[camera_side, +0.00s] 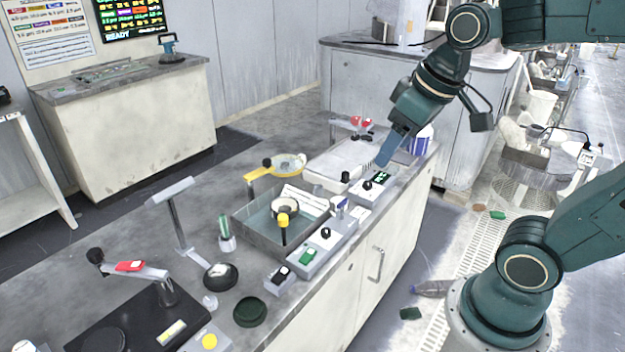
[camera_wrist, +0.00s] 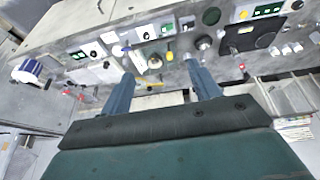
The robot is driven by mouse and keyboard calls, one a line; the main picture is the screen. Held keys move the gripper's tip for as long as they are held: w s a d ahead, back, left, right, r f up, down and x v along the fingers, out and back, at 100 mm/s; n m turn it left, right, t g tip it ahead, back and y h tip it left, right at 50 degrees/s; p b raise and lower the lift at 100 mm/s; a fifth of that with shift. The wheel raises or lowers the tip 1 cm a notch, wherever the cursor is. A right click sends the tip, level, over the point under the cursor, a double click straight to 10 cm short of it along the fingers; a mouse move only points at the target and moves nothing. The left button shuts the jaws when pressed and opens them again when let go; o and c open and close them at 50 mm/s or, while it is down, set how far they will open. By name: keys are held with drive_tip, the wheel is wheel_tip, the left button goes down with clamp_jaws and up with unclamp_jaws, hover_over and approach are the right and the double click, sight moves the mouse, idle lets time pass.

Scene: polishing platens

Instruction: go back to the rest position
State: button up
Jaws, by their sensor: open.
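My gripper (camera_side: 384,158) has blue fingers and hangs over the far right end of the workbench (camera_side: 330,285) in the side view, tilted down and to the left. In that view it overlaps a small control box with a green display (camera_side: 378,179); I cannot tell the gap between them. In the wrist view both fingers of my gripper (camera_wrist: 160,72) show well apart, with nothing held between them. The bench with its devices lies beyond the fingertips there.
A grey basin (camera_side: 243,222) with a yellow-handled arm stands mid-bench. A pale tray machine (camera_side: 335,165) and a blue-white container (camera_side: 421,140) are near my gripper. A lamp-like stand (camera_side: 178,225) and a black polishing unit (camera_side: 110,325) are front left. The aisle floor right of the bench holds small scraps.

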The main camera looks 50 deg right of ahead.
drive_tip(key=s+a+f+t, duration=0.1)
drive_tip(key=s+a, duration=0.1)
drive_tip(key=s, duration=0.4)
drive_tip(key=shift+w, duration=0.15)
idle(4.1)
drive_tip(key=w+d+f+g, duration=0.1)
drive_tip(key=w+d, duration=0.3)
drive_tip(key=w, duration=0.3)
drive_tip(key=w+d+f+g, duration=0.1)
drive_tip(key=w+d+g, duration=0.15)
drive_tip(key=w, duration=0.55)
drive_tip(key=w+d+f+g, duration=0.2)
drive_tip(key=w+d+f, duration=0.8)
drive_tip(key=d+f, duration=0.2)
drive_tip(key=shift+d+f+m, duration=0.25)
drive_tip(key=shift+f+m, duration=0.05)
drive_tip(key=shift+f, duration=0.1)
drive_tip(key=shift+f, duration=0.2)
